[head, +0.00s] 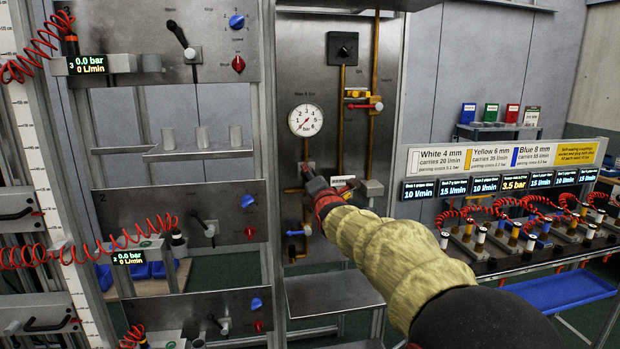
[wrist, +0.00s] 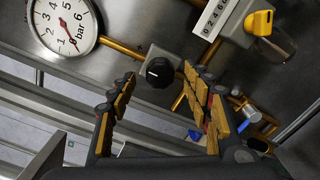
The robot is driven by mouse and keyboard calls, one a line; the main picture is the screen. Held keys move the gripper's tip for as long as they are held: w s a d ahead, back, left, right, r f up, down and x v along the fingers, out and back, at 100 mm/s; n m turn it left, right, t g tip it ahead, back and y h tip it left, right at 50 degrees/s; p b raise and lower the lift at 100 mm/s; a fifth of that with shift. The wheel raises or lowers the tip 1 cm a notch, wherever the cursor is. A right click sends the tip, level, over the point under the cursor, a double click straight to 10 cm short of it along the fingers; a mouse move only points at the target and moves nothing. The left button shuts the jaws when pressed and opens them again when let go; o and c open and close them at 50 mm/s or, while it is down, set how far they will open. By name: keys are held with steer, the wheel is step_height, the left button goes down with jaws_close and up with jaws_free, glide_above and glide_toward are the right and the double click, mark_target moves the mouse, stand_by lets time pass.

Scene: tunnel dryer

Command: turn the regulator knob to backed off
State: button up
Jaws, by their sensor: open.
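The regulator knob (wrist: 159,72) is a small black knob with a white mark on its face, on a grey block in the wrist view. My gripper (wrist: 158,77) is open and empty, with one finger on each side of the knob in the picture. The fingertips do not visibly touch it; the exact depth gap is hard to tell. In the head view my gripper (head: 312,180) reaches the steel panel below the round gauge (head: 306,120) and largely hides the knob. The gauge's red needle points near the low end of its scale.
A yellow-handled valve (wrist: 259,22) and a counter label (wrist: 213,17) are close at the upper right in the wrist view. Brass pipes run beside the knob. A black selector (head: 343,49) is higher on the panel. A grey shelf (head: 330,293) juts out below.

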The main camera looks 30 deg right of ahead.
steer(key=v, duration=0.9)
steer(key=shift+s, duration=0.1)
